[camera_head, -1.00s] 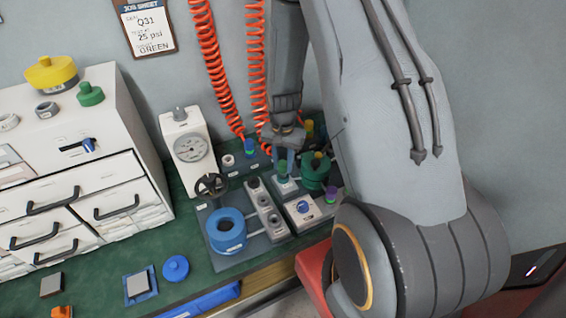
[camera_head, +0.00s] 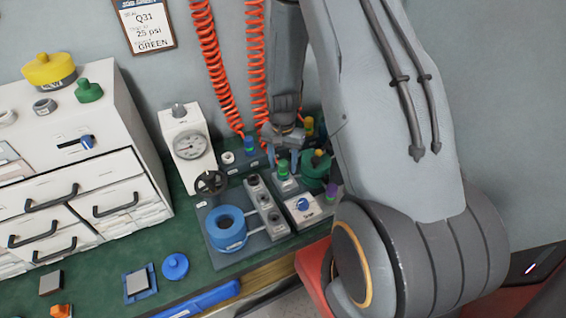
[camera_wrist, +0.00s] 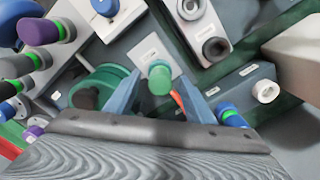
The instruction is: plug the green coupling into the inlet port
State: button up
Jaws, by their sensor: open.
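The green coupling (camera_head: 283,168) stands upright on a small white-topped block near the back of the bench. In the wrist view the green coupling (camera_wrist: 159,80) shows from above, in the space between my fingers. My gripper (camera_head: 284,155) is over it, open, with its fingers pointing down; in the wrist view my gripper (camera_wrist: 162,86) has one finger on each side of the coupling, apart from it. A grey block with several round ports (camera_head: 265,201) lies to the left of the coupling; its ports (camera_wrist: 215,47) also show in the wrist view. I cannot tell which is the inlet.
A blue ring (camera_head: 226,229) sits on a grey plate left of the port block. A gauge (camera_head: 190,146) with a black handwheel stands behind. A dark green spool (camera_head: 316,166) and a purple-topped coupling (camera_head: 331,192) are close on the right. Orange coiled hoses hang behind.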

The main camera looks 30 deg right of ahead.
notch_tip(320, 180, up, 7)
jog(key=shift+r+b, duration=0.1)
jog(key=shift+b, duration=0.55)
jog(key=shift+r, duration=0.3)
jog(key=shift+s+a+r, duration=0.1)
jog(key=shift+a+r, duration=0.15)
jog(key=shift+r, duration=0.1)
jog(key=s+a+r+n, duration=0.9)
jog(key=s+r, duration=0.4)
jog(key=s, duration=0.3)
jog(key=shift+a+r+t, duration=0.15)
jog(key=shift+a+t, duration=0.15)
jog(key=shift+a, duration=0.4)
